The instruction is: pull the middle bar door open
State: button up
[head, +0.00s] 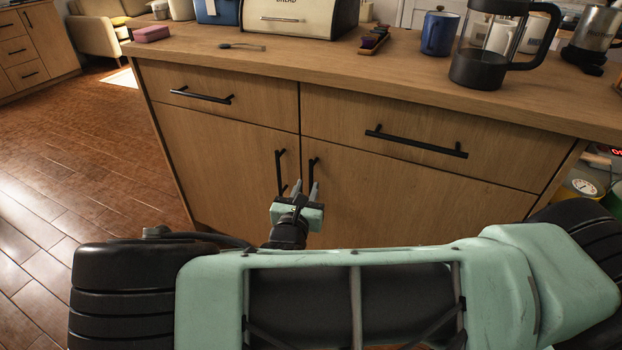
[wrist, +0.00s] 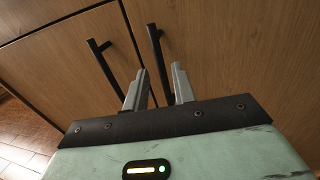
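Two wooden doors, the left door (head: 215,160) and the right door (head: 400,195), meet at a seam under the counter. Both are closed. Each has an upright black bar handle near the seam: the left handle (head: 279,170) and the right handle (head: 311,170). My gripper (head: 306,188) is in front of the seam, near the lower end of the right handle. In the wrist view, my gripper (wrist: 159,72) is open, and the right handle (wrist: 155,45) runs between its fingers. The left handle (wrist: 100,60) is outside them. I cannot tell whether either finger touches the bar.
Two closed drawers with horizontal black handles, left (head: 202,96) and right (head: 415,142), sit above the doors. The wooden floor (head: 75,165) at left is clear.

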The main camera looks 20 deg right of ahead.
aim_at(310, 178)
jog(key=shift+x, duration=2.65)
grip_shut()
